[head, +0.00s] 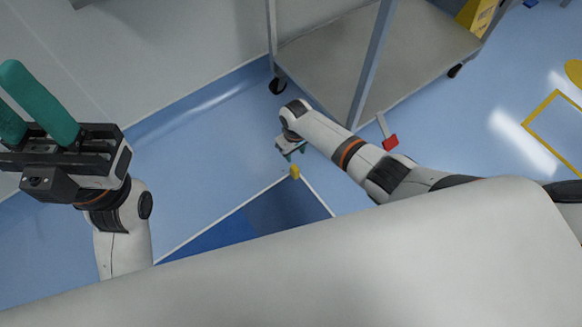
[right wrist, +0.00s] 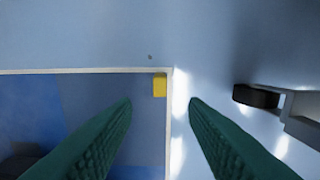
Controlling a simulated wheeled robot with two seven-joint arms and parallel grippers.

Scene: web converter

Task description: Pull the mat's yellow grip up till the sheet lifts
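The blue mat (head: 225,234) lies on the floor with a pale border, partly hidden by my own body. Its yellow grip (head: 295,171) sits at the mat's corner. In the right wrist view the yellow grip (right wrist: 160,85) is just inside the corner of the mat (right wrist: 60,95), ahead of and between my fingertips. My right gripper (head: 292,153) is low over the floor near the grip; its green fingers (right wrist: 160,103) are apart with nothing between them. My left gripper (head: 38,105) is raised at the left with its two green fingers apart and empty.
A grey cart (head: 420,55) on casters stands beyond my right arm. One caster (right wrist: 256,96) shows at the right in the right wrist view. A red-ended piece (head: 390,142) lies by the cart. Blue floor (head: 200,165) is clear left of the right gripper.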

